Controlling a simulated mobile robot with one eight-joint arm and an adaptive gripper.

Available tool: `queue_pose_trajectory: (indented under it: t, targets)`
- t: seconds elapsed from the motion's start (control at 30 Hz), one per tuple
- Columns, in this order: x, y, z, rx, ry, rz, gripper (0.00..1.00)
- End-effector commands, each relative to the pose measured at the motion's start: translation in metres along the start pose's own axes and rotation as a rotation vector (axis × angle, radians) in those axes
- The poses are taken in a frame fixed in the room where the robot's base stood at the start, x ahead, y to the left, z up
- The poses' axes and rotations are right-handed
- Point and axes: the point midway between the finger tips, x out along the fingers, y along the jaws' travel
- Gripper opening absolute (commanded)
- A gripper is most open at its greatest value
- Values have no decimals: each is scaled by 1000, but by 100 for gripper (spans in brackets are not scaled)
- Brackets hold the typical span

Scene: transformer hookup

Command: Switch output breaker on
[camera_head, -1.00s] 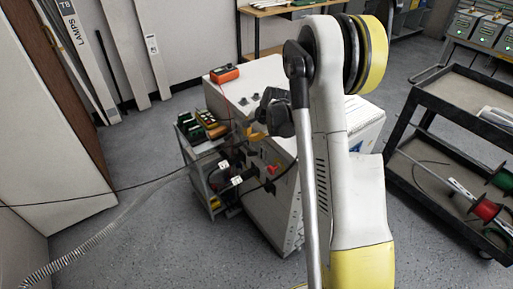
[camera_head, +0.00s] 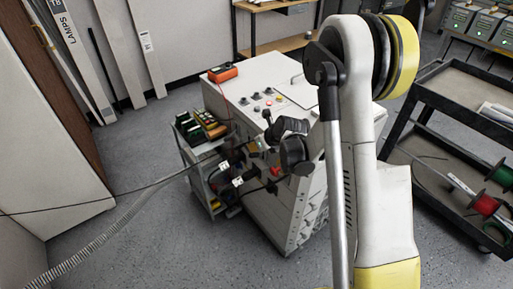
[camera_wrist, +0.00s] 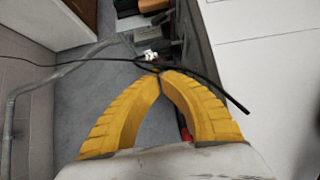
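A black cable (camera_wrist: 215,88) passes by the tips; contact cannot be told. In the head view my wrist hides part of the cabinet front and the fingertips are unclear.
A red meter (camera_head: 222,72) sits on the cabinet top. A small cart (camera_head: 207,165) with tools stands at its left, cables running from there. A black trolley (camera_head: 455,110) with spools is at right. The grey floor (camera_head: 150,235) at front left is mostly clear.

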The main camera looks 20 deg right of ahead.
Motion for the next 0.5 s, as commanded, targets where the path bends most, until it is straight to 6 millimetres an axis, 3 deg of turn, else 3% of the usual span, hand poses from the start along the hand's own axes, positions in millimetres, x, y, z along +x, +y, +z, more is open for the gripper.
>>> queue_pose_trajectory:
  t: [0.03, 0.5]
  targets:
    - [15, 0, -2, -3, 0, 1, 0]
    - [117, 0, -3, -4, 1, 0, 0]
